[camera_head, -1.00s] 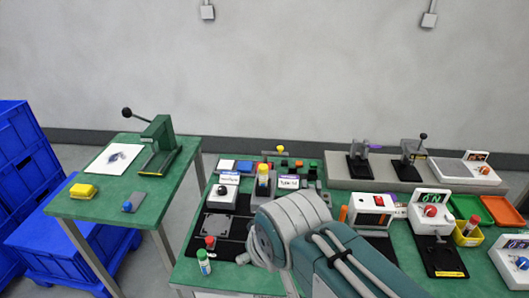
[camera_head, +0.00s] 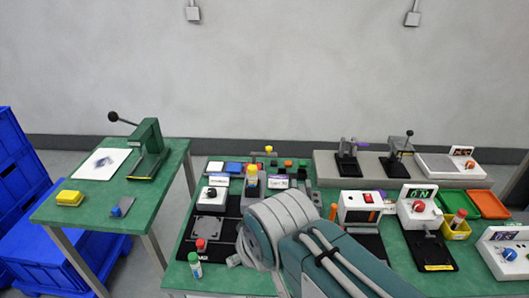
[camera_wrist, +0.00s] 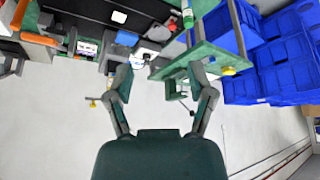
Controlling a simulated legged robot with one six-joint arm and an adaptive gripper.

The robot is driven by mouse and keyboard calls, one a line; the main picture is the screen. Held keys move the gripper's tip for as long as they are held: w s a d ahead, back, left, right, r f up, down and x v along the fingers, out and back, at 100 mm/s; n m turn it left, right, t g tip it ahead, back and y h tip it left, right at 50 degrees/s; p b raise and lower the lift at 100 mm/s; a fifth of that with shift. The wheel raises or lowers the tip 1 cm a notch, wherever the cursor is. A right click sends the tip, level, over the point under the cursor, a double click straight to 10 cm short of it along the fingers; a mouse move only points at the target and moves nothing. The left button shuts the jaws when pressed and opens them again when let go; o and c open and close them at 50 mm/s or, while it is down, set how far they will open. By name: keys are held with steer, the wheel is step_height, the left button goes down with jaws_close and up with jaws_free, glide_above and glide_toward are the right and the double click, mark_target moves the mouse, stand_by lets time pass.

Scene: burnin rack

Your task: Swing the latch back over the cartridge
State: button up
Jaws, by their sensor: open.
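My gripper (camera_wrist: 160,80) shows in the wrist view with its two fingers spread wide and nothing between them. It is open. The wrist view looks upside down, past the fingers to the pale wall and benches. In the head view my arm covers the middle front of the green bench (camera_head: 228,278), and my gripper is hidden. I cannot pick out the latch or the cartridge with certainty. Two small lever fixtures stand on the grey shelf at the back right, one with a purple part (camera_head: 347,158) and one with a dark-knobbed lever (camera_head: 399,157). Neither touches my gripper.
A vial with a red cap (camera_head: 195,265) is at the front left. A side table (camera_head: 85,220) with a green press (camera_head: 148,150) and blue crates (camera_head: 60,262) are left.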

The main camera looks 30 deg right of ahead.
steer(key=shift+c, duration=0.3)
steer(key=shift+w+r, duration=0.15)
steer(key=shift+c, duration=0.3)
step_height(320, 180, up, 9)
steer(key=n+g, duration=0.1)
steer(key=n, duration=0.1)
glide_above(269, 147)
steer(key=s+d, duration=0.1)
steer(key=s, duration=0.3)
steer(key=shift+y, duration=0.4)
steer(key=x, duration=1)
steer(key=shift+s, duration=0.15)
steer(key=shift+a, duration=0.1)
jaws_close()
